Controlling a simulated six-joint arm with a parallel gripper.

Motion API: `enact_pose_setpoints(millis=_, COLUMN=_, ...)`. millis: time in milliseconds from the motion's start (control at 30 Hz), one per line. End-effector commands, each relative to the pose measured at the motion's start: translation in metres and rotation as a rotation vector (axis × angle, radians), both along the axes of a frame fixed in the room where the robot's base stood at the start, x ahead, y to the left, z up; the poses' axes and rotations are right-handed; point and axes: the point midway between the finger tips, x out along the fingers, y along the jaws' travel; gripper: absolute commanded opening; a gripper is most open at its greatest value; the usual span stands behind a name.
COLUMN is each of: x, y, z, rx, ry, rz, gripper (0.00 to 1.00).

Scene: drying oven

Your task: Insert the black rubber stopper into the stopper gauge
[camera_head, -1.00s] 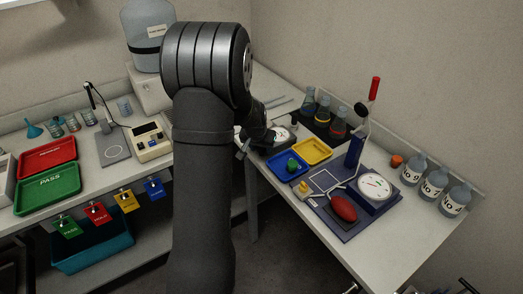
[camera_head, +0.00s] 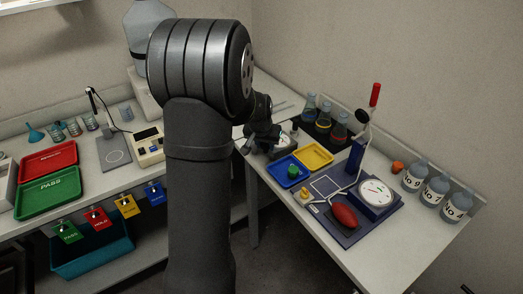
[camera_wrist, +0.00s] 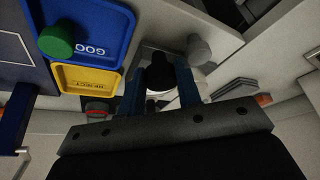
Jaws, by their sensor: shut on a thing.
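My gripper (camera_wrist: 160,82) is shut on the black rubber stopper (camera_wrist: 158,73), which shows as a dark piece between the two blue fingers in the wrist view. A pale surface lies right below the stopper there; I cannot tell whether they touch. In the head view my gripper (camera_head: 260,143) is at the far left end of the right bench, beside a small white dial (camera_head: 283,140) that may be the stopper gauge. My gripper partly covers the dial's stand, and the stopper cannot be made out there.
A blue tray (camera_head: 276,176) holding a green stopper (camera_head: 293,171) and a yellow tray (camera_head: 329,160) stand close by. Flasks (camera_head: 323,121) stand behind.

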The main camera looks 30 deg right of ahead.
Motion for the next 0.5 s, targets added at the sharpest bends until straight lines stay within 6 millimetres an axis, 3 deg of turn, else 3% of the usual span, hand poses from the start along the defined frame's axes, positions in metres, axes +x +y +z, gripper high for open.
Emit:
enact_pose_setpoints(millis=200, x=-0.051, y=-0.017, z=0.032, rx=-0.002, ry=-0.003, rz=-0.007, gripper=0.09)
enact_pose_setpoints(millis=500, x=-0.091, y=-0.030, z=0.057, rx=0.000, ry=-0.001, rz=-0.004, gripper=0.09)
